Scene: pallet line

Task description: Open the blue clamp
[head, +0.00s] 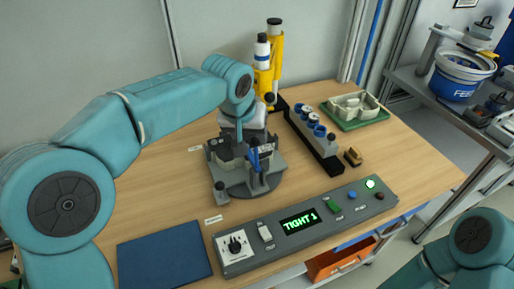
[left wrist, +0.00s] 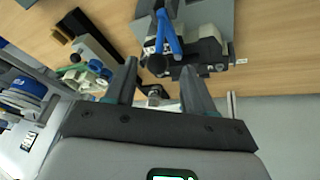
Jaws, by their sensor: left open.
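The blue clamp (head: 254,158) is on a dark grey fixture (head: 262,186) near the middle of the table. In the left wrist view the blue clamp (left wrist: 167,32) shows as a forked blue lever beyond the fingertips. My left gripper (left wrist: 158,72) is open, with nothing seen between its fingers but the view of the fixture beyond. My right gripper is out of view; only my right arm shows at the lower right.
A control panel (head: 234,267) with a green "TIGHT 1" display lies along the front. A blue mat (head: 165,256) is front left. Bare wood lies left of the fixture.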

